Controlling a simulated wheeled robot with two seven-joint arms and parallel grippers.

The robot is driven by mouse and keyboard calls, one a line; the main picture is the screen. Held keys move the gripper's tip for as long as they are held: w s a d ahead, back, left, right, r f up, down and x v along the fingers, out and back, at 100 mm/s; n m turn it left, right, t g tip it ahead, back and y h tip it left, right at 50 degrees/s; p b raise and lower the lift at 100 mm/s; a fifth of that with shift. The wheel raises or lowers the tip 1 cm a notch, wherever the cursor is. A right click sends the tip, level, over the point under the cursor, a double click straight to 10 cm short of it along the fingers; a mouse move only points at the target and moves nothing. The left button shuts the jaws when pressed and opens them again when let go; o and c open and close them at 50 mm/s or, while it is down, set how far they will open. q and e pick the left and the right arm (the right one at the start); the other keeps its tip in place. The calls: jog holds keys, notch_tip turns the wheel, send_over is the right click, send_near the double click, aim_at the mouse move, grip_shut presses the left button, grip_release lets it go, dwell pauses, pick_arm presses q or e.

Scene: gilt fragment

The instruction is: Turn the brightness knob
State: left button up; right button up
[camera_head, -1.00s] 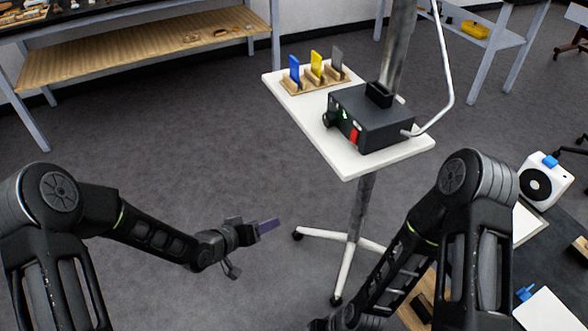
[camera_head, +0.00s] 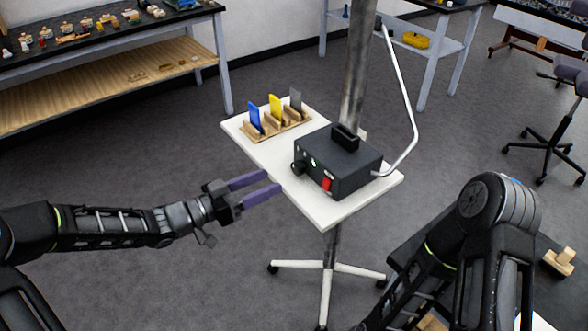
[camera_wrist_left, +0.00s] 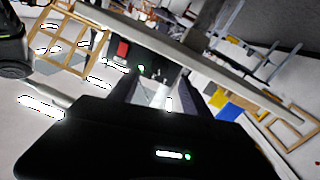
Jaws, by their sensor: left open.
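The black control box (camera_head: 350,170) sits on a small white stand table (camera_head: 335,213). Its front has a black round knob (camera_head: 298,168) at the left, a small green light and a red switch (camera_head: 327,185). My left gripper (camera_head: 272,182) is open and empty, its two purple fingers pointing at the table's left edge, just left of the knob and apart from it in the picture. In the left wrist view, the box's red switch (camera_wrist_left: 122,48) and green light show beyond the dark fingers; the knob is not clear there. My right gripper is out of view; only its arm shows at lower right.
A wooden holder (camera_head: 280,128) with blue, yellow and grey plates stands at the table's back left. A metal pole (camera_head: 357,75) and a bent white tube (camera_head: 411,110) rise by the box. Floor left of the stand is clear.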

aim_at(294, 170)
pick_arm(q)
jog(key=shift+d, duration=0.1)
jog(key=p+x, duration=0.1)
jog(key=x, duration=0.6)
jog(key=shift+w+d, duration=0.2)
jog(key=shift+d, duration=0.05)
jog(key=shift+c, duration=0.2)
grip_shut()
